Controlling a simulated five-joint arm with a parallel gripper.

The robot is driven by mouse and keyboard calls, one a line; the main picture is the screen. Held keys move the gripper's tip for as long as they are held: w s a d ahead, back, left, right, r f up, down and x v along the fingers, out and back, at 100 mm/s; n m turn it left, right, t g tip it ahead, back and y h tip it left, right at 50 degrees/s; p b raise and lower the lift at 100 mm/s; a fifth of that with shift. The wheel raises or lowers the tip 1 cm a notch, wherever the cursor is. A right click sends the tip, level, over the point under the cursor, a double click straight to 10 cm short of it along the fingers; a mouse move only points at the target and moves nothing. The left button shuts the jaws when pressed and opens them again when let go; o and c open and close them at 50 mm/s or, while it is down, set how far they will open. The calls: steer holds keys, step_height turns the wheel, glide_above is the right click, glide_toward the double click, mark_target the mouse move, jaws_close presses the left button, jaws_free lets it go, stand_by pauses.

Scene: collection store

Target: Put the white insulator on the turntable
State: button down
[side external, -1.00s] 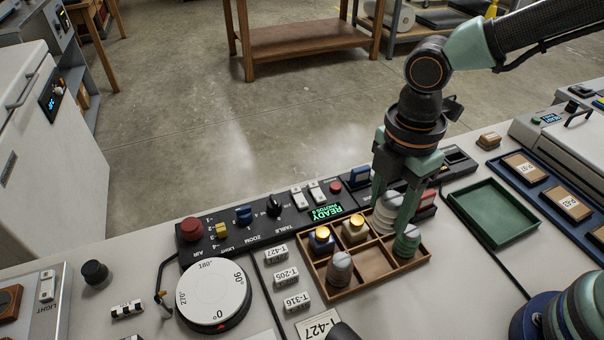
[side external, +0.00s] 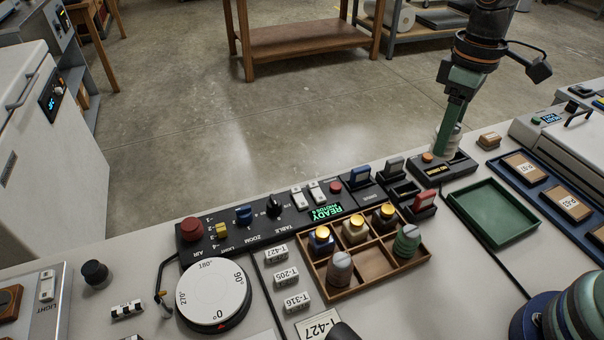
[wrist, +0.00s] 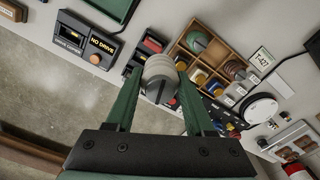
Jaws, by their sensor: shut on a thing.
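The white insulator (wrist: 160,76) is a ribbed, pale piece. My gripper (wrist: 158,84) is shut on it, with a green finger on each side in the wrist view. In the side view my gripper (side external: 446,146) is at the back right, and the insulator (side external: 437,137) is partly hidden behind a finger. I cannot tell its exact height there. The turntable (side external: 212,292) is a white disc with degree marks at the front left, well apart from my gripper. The turntable also shows at the right in the wrist view (wrist: 262,108).
A wooden compartment tray (side external: 372,262) holds a green insulator (side external: 407,241), a grey-brown one (side external: 339,269) and several gold-capped pieces. A control panel (side external: 270,232) runs behind. A drive box (side external: 447,171) is near my gripper. A green tray (side external: 493,213) is empty.

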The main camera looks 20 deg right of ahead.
steer(key=d+f+m, duration=0.1)
steer(key=d+m, duration=0.4)
steer(key=d, duration=0.1)
steer(key=s+a+r+n, duration=0.1)
steer(key=s+a, duration=0.5)
steer(key=a, duration=0.5)
steer(key=s+a+r, duration=0.2)
steer(key=s+a, duration=0.5)
steer(key=a, duration=0.3)
step_height(320, 180, down, 20)
steer(key=shift+w+r, duration=0.1)
steer(key=shift+r, duration=0.1)
steer(key=shift+f, duration=0.1)
steer(key=shift+c, duration=1.4)
jaws_free()
